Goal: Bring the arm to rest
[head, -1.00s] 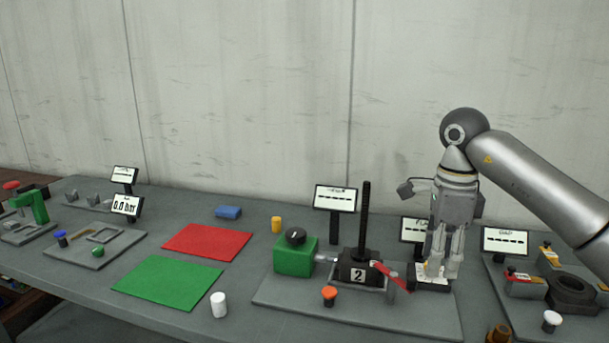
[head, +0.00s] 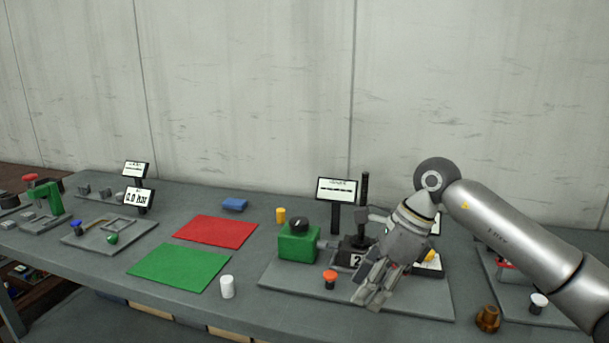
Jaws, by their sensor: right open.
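My right gripper (head: 368,294) is tilted, its fingers pointing down and to the left, in front of the screw jack station. It is open and I see nothing between its fingers. The station has a grey base plate (head: 300,283), a green block (head: 298,246) with a black knob, and a dark block marked 2 (head: 352,256) with an upright black post. My gripper hides the right part of that dark block and some of the plate. My left gripper is not in view.
A red mat (head: 215,231) and a green mat (head: 180,268) lie left of the station. A white cylinder (head: 227,287) and an orange-topped button (head: 330,279) stand near the front. A brown fitting (head: 487,318) is at the front right. The wall is behind.

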